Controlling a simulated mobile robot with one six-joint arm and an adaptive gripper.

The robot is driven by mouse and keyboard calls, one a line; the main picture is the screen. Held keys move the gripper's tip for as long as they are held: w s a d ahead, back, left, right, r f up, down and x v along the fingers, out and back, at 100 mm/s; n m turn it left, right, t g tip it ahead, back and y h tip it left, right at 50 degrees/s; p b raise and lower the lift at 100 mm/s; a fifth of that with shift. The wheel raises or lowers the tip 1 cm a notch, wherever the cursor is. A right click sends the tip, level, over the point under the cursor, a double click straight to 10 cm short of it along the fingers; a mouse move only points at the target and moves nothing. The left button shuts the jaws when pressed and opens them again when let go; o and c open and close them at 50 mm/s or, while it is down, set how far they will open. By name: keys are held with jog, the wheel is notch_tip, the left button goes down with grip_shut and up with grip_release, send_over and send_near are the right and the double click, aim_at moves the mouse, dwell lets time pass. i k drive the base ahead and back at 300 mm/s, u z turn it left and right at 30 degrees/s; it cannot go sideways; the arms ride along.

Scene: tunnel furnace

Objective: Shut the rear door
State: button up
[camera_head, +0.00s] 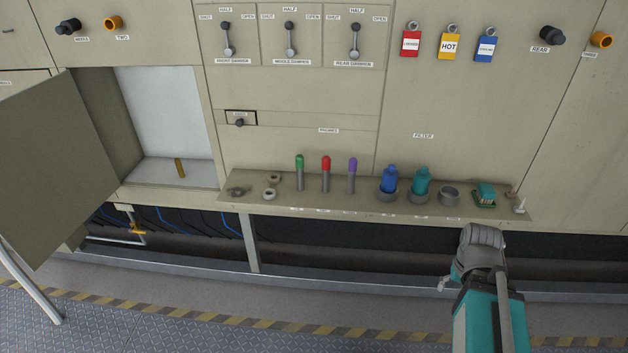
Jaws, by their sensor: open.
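A beige door (55,165) at the left stands swung open, out from the furnace wall. Behind it is a white-lined compartment (165,105) with a small brass peg (179,168) on its floor. I cannot read a label on this door, so I cannot tell whether it is the rear door. A "REAR" label (540,49) sits under a black knob (552,36) at the upper right; no open door shows there. My gripper (446,284) is at the lower right, below the shelf, far from the open door. It is open, mostly hidden by my arm, and seems empty.
A shelf (300,207) along the wall holds rings, coloured pens, blue and teal bottles and a teal block. Damper levers (290,40) and coloured tags (449,45) are above. A pale rail (30,285) stands at the lower left. The striped floor (300,320) is clear.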

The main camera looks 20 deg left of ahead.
aim_at(56, 171)
jog(key=u, duration=3.75)
jog(key=i, duration=0.5)
jog(key=u, duration=0.3)
